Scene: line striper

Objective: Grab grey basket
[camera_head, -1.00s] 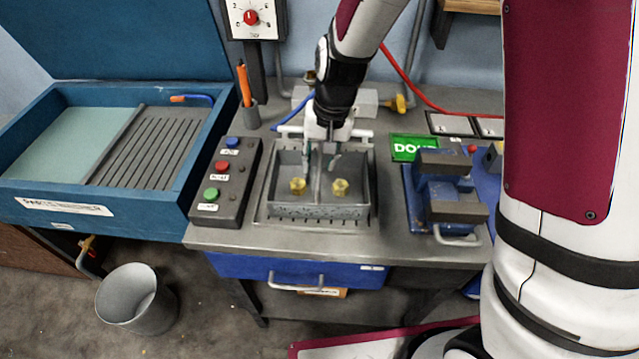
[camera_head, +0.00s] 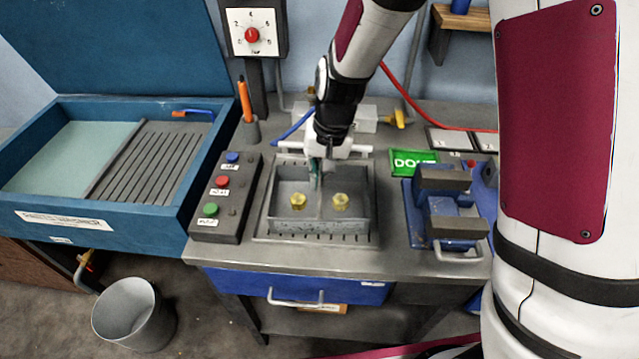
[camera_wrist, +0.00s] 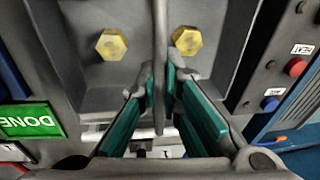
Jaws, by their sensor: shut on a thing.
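The grey basket (camera_head: 347,226) is a metal tray with a thin divider (camera_head: 319,207) down its middle. It sits in a recessed frame on the workbench. One yellow hex nut lies on each side of the divider, the left nut (camera_head: 298,201) and the right nut (camera_head: 340,202). My gripper (camera_head: 317,178) reaches down into the back of the basket. In the wrist view its teal finger pads (camera_wrist: 160,100) are closed on the thin divider, between the two nuts. The exact contact low on the divider is partly hidden by the fingers.
A button box (camera_head: 225,198) stands close left of the basket, and a blue vise (camera_head: 440,205) stands to the right beside a green DONE sign (camera_head: 414,162). A blue wash tub (camera_head: 100,225) is at the left. A grey bucket (camera_head: 133,312) is on the floor.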

